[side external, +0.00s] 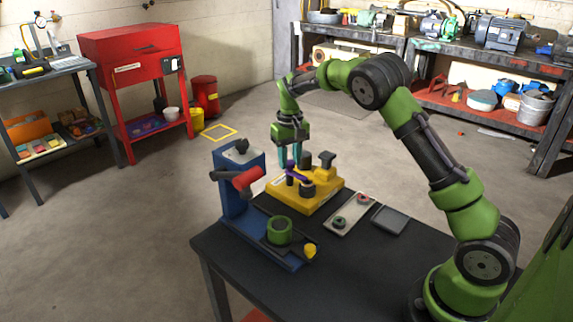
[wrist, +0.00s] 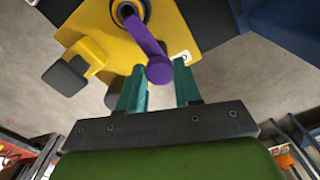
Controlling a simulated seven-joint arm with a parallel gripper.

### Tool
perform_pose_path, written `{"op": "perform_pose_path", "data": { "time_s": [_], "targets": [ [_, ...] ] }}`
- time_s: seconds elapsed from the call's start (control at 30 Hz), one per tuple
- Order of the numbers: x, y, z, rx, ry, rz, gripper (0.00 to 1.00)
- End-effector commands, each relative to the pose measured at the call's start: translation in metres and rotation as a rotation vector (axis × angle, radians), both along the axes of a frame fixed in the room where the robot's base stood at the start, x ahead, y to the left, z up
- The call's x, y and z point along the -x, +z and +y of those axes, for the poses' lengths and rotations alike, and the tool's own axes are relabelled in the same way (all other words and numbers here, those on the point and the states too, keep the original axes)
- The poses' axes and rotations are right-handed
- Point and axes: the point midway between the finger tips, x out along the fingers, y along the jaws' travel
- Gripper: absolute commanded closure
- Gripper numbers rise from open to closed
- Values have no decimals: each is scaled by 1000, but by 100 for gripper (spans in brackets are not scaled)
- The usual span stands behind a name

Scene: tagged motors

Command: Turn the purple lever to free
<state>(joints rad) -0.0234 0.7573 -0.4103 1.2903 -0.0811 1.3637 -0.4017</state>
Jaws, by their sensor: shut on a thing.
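The purple lever (side external: 293,174) sits on a yellow fixture (side external: 318,200) on the dark table. In the wrist view the purple lever (wrist: 148,40) runs from a dark round pivot to a rounded knob. My gripper (side external: 290,160) reaches down over the lever from behind. The contact faces of the fingers are partly hidden.
A blue stand (side external: 238,185) with a red-and-dark handle is left of the fixture. A green cylinder (side external: 279,231) and a yellow knob (side external: 310,251) are in front. A light plate (side external: 350,214) and a grey pad (side external: 390,219) lie to the right. Dark posts rise from the fixture near the lever.

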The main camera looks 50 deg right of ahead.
Motion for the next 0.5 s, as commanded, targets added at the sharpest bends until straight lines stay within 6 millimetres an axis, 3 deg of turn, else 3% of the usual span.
{"op": "perform_pose_path", "data": {
  "time_s": [0.27,0.5],
  "targets": [
    [0,1,0,0,-50,0,97],
    [0,1,0,0,-201,0,97]
  ]
}}
